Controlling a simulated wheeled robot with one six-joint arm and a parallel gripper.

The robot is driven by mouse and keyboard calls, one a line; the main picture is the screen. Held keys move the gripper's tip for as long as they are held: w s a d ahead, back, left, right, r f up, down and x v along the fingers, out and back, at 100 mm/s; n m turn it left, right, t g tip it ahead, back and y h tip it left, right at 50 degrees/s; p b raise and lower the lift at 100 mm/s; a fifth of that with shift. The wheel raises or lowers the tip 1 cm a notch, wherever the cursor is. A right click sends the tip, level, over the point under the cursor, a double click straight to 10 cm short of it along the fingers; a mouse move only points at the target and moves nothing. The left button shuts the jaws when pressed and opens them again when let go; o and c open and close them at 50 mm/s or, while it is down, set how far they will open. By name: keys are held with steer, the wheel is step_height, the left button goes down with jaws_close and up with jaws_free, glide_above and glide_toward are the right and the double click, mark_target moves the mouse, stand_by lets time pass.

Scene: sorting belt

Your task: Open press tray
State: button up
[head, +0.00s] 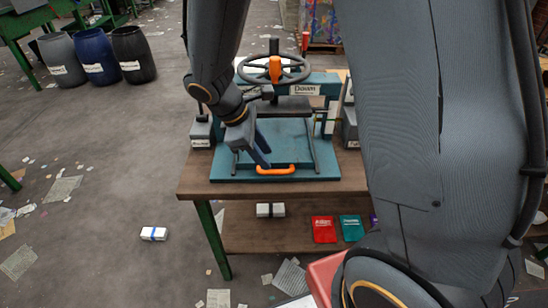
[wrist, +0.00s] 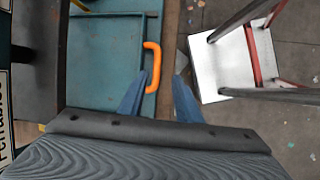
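The teal press tray (head: 288,136) lies flat in the press on the wooden table, and it also shows in the wrist view (wrist: 104,55). Its orange handle (head: 276,170) runs along the front edge. In the wrist view the handle (wrist: 153,66) stands near the fingertips. My gripper (head: 262,150) is above the front of the tray, just behind and left of the handle in the head view. In the wrist view the two blue fingers of my gripper (wrist: 157,88) are spread, with the handle's end between them. I cannot tell whether they touch it.
The press handwheel (head: 275,69) stands behind the tray. The wooden table (head: 196,180) has a lower shelf with a white bundle (head: 270,210) and red and teal packets. Barrels (head: 97,57) stand at the back left. A white-seated stool (wrist: 222,68) is beyond the table edge. Floor at left is mostly open.

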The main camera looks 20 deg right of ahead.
mark_target(276, 171)
steer(key=shift+n, duration=0.3)
steer(key=shift+w+p+x, duration=0.15)
steer(key=shift+p+x, duration=0.05)
steer(key=shift+x, duration=1.7)
steer(key=shift+w+p+x, duration=0.15)
steer(key=shift+p+x, duration=0.05)
steer(key=shift+x, duration=1.65)
jaws_close()
